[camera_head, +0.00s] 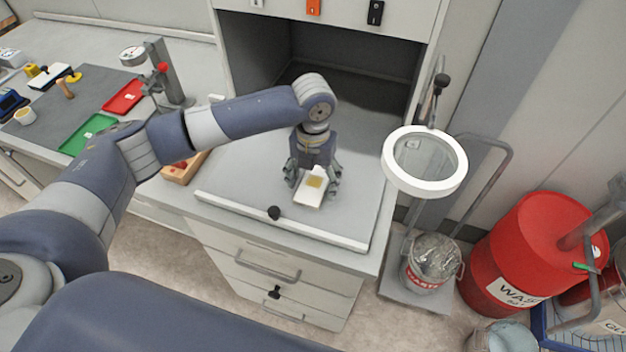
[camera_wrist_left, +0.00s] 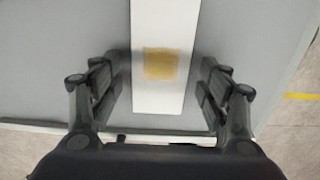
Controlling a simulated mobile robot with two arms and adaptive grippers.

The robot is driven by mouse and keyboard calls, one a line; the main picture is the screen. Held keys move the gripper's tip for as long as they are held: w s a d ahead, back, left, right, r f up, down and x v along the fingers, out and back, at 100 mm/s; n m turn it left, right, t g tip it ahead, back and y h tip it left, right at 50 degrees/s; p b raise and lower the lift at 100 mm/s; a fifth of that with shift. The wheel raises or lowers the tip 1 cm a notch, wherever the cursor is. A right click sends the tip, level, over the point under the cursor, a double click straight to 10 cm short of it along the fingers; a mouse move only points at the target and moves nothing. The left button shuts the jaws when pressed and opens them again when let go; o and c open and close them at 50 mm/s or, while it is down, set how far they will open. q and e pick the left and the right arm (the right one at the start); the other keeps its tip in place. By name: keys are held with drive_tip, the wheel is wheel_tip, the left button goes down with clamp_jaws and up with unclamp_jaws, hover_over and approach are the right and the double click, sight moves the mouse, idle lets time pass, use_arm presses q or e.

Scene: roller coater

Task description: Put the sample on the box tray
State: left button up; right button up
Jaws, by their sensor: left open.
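The sample is a white strip with a yellow-tan square patch (camera_head: 311,190), near the front of the grey worktop below the open cabinet. It also shows in the left wrist view as a white strip (camera_wrist_left: 165,112) running between the fingers. My left gripper (camera_head: 314,184) points down over the sample. Its fingers (camera_wrist_left: 160,95) stand open, one on each side of the strip, with a gap on both sides. On the left bench lie a red tray (camera_head: 123,97) and a green tray (camera_head: 88,134); I cannot tell which is the box tray. My right gripper is not in view.
A wooden box (camera_head: 184,169) with red contents stands left of the worktop, partly behind my arm. A gauge stand (camera_head: 166,72) is on the left bench. A ring magnifier lamp (camera_head: 425,160) overhangs the right side. A red waste drum (camera_head: 530,245) stands on the floor.

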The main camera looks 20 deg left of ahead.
sight(313, 186)
use_arm(q)
wheel_tip(313, 186, up, 12)
drive_tip(key=b, duration=0.2)
drive_tip(key=shift+f, duration=0.15)
idle(0.5)
